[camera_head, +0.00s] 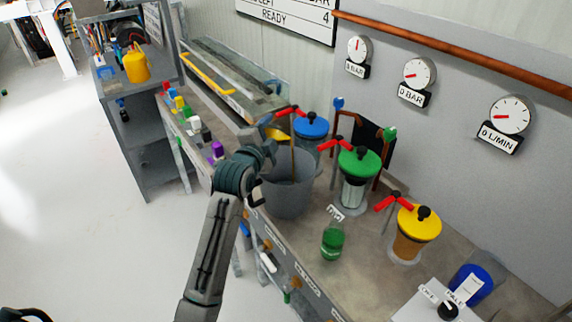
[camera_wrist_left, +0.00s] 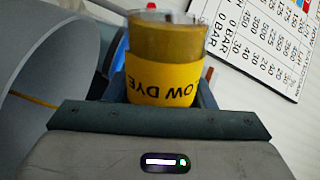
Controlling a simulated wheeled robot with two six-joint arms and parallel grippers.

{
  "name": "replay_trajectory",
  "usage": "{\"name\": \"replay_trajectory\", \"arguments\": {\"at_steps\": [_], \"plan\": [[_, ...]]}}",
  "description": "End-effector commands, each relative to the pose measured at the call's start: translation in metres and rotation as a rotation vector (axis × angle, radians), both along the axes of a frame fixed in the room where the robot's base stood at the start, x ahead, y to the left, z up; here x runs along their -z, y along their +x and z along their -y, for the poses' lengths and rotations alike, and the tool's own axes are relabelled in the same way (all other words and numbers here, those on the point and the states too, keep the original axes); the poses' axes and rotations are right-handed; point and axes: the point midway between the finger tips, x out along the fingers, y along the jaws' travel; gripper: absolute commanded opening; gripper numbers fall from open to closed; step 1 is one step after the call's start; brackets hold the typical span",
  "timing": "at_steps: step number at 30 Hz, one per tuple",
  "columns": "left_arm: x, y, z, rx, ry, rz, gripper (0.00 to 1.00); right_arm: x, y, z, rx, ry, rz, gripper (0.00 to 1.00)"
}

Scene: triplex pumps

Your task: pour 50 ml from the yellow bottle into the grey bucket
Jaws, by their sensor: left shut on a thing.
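My left gripper (camera_head: 270,149) is shut on the yellow bottle (camera_head: 277,134) and holds it tipped above the grey bucket (camera_head: 287,197). A thin yellow-brown stream (camera_head: 292,160) runs from the bottle's mouth down into the bucket. In the left wrist view the bottle (camera_wrist_left: 165,84) sits between the jaws, with a yellow label ending in "OW DYE" and yellow-brown liquid inside. The bucket (camera_wrist_left: 50,62) fills the left of that view, with a yellow line showing against its inside. The liquid level in the bucket is hard to see. My right gripper is not in view.
A green bottle (camera_head: 333,240) stands right of the bucket. Pump jars with blue (camera_head: 311,125), green (camera_head: 360,161) and yellow (camera_head: 419,223) lids stand behind and to the right, with red handles. A glass tank (camera_head: 225,80) lies at the back left. Gauges hang on the wall.

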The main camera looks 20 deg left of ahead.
Motion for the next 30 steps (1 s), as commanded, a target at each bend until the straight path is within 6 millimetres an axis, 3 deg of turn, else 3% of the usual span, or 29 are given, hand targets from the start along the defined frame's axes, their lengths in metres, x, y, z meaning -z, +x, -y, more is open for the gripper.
{"name": "replay_trajectory", "arguments": {"at_steps": [30], "plan": [[0.0023,0.0,-0.0014,0.0,0.067,0.002,0.22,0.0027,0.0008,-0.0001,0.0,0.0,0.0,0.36]]}}
